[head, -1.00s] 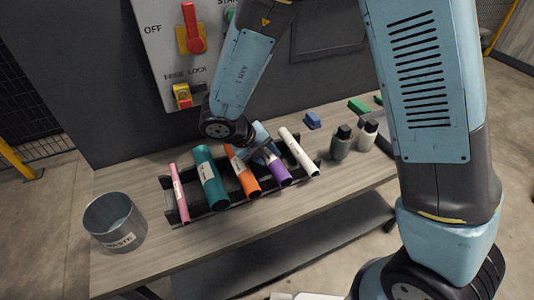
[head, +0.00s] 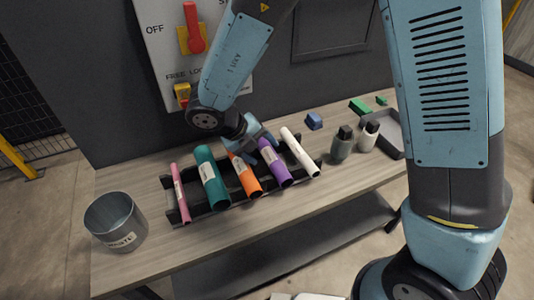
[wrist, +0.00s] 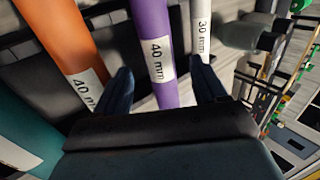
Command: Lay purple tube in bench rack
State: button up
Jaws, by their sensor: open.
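The purple tube (head: 274,163) lies in the black bench rack (head: 231,197), between the orange tube (head: 246,177) and the white tube (head: 299,152). Its label reads 40 mm in the wrist view (wrist: 150,50). My gripper (head: 262,146) is above the rack at the upper part of the purple tube. In the wrist view its two fingers (wrist: 162,88) are apart, one on each side of the purple tube, with visible gaps. The teal tube (head: 211,178) and the pink tube (head: 180,192) lie farther left in the rack.
A metal waste bin (head: 116,222) stands at the bench's left end. A blue block (head: 314,121) and green blocks (head: 360,106) lie behind. A grey tray (head: 391,132) is at the right. The bench front is clear.

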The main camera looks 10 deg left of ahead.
jog(key=v, duration=0.9)
jog(key=shift+a+r, duration=0.15)
jog(key=shift+r, duration=0.2)
jog(key=shift+s, duration=0.2)
